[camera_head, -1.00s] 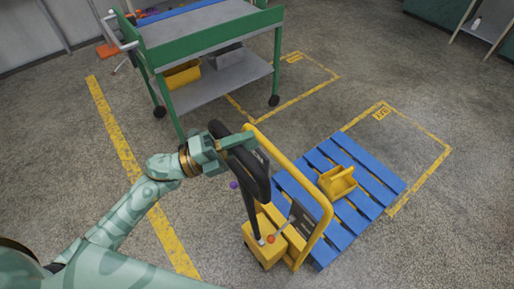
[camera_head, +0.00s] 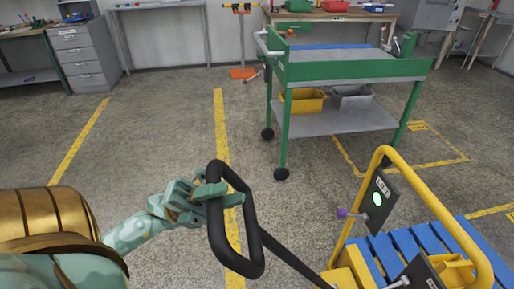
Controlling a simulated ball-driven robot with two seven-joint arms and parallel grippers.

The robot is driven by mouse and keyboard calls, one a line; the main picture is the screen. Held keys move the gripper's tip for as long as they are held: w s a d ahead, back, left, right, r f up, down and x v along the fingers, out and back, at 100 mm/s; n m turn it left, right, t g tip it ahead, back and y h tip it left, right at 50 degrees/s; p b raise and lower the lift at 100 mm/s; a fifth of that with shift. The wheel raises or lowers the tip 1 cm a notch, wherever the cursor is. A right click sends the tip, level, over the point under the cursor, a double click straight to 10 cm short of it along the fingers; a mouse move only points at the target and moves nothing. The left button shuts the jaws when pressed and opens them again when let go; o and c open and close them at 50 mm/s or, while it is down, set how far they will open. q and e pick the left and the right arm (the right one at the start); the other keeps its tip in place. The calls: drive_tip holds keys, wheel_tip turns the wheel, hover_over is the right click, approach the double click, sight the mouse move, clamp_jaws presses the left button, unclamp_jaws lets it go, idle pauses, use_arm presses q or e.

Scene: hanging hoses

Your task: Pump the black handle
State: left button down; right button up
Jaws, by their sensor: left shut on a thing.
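The black handle (camera_head: 258,221) is a loop on a black shaft in the head view, low in the middle. The shaft runs down and right to the yellow base of the pallet jack (camera_head: 351,268). The handle is tilted toward me, away from the jack's yellow frame. My left gripper (camera_head: 218,192) is shut on the upper left side of the handle loop. My right gripper is not in view.
A green cart (camera_head: 350,72) with yellow and grey bins stands ahead. A grey drawer cabinet (camera_head: 82,54) stands far left. The floor ahead-left is clear.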

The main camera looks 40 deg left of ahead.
use_arm(q)
drive_tip(key=shift+s+a+f, duration=0.45)
drive_tip(key=shift+s, duration=0.15)
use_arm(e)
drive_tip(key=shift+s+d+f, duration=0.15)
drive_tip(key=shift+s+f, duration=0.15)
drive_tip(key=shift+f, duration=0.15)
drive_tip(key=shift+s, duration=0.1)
use_arm(q)
drive_tip(key=c, duration=1.2)
unclamp_jaws()
drive_tip(key=shift+o, duration=0.2)
drive_tip(key=shift+a+b, duration=0.1)
drive_tip(key=shift+b, duration=0.2)
drive_tip(key=b+v, duration=0.4)
drive_tip(key=v, duration=1.2)
drive_tip(key=shift+f, duration=0.15)
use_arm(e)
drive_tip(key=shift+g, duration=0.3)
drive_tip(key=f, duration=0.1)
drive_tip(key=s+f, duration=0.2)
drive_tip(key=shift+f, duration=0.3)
